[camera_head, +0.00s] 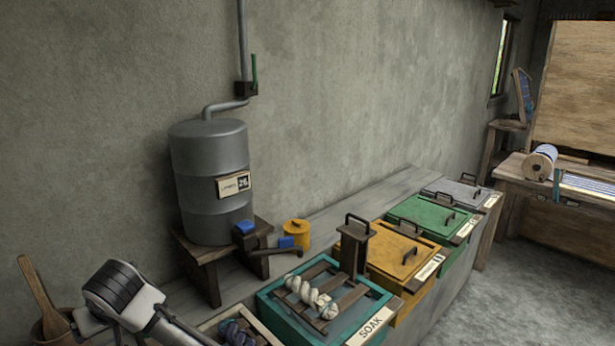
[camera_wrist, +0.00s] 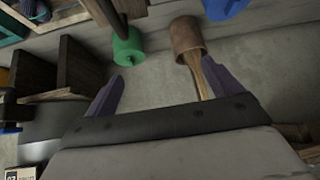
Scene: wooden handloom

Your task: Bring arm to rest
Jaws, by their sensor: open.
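My gripper (camera_wrist: 155,82) shows in the wrist view with its two dark purple fingers spread apart. I see nothing held between them, only grey surface beyond. A wooden handle (camera_wrist: 204,76) from a brown round pot (camera_wrist: 186,38) passes close to the right finger; I cannot tell whether they touch. A green cylinder (camera_wrist: 127,48) lies beyond the left fingertip. In the head view my white and black arm (camera_head: 125,292) is at the lower left, in front of the bench, and my fingers are out of frame.
A teal SOAK vat (camera_head: 279,308) holds twisted white yarn (camera_head: 312,297) on wooden slats. Yellow (camera_head: 388,262) and green (camera_head: 415,213) lidded vats follow to the right. A grey drum (camera_head: 210,180) stands on a wooden stand (camera_head: 205,268). Open floor (camera_head: 520,290) lies at the right.

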